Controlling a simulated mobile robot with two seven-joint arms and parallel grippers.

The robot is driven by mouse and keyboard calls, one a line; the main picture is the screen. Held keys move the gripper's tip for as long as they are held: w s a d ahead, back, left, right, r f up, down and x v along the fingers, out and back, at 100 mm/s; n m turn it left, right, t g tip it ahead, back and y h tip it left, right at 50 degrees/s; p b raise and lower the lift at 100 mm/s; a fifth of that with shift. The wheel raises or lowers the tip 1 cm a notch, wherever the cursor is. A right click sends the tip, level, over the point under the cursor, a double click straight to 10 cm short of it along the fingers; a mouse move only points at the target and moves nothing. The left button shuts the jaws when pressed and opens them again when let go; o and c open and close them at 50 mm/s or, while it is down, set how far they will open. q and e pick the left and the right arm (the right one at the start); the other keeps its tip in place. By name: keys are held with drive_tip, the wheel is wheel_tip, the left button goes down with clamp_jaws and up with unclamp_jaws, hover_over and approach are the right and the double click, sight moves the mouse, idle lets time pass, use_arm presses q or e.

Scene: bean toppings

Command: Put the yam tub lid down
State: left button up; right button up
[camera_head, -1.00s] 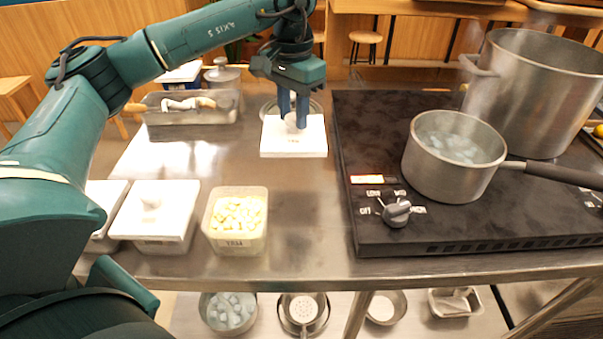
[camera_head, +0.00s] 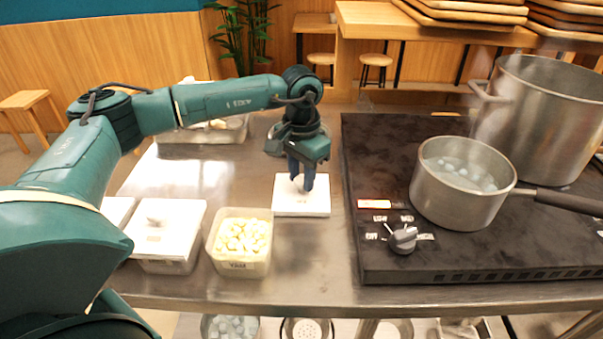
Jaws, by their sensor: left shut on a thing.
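The white square yam tub lid (camera_head: 315,206) is at the table's middle, just left of the stove. My left gripper (camera_head: 301,186) points down over it and is shut on its knob, which the fingers mostly hide. The lid looks flat and level, at or very near the steel top; I cannot tell whether it touches. The open yam tub (camera_head: 240,263), full of pale yellow cubes, stands to the lid's lower left. My right gripper is not in view.
A lidded white tub (camera_head: 168,258) stands left of the yam tub. The black stove (camera_head: 375,255) with a saucepan (camera_head: 455,205) and a large pot (camera_head: 545,120) is on the right. A metal tray (camera_head: 225,133) lies behind. Bare steel (camera_head: 170,175) is clear at left.

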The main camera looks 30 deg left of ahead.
sight(301, 179)
use_arm(q)
drive_tip(key=shift+f, duration=0.2)
drive_tip(key=o, duration=1)
drive_tip(key=shift+c, duration=0.2)
drive_tip(key=shift+r, duration=0.1)
wheel_tip(301, 179, up, 12)
drive_tip(key=shift+r, duration=0.15)
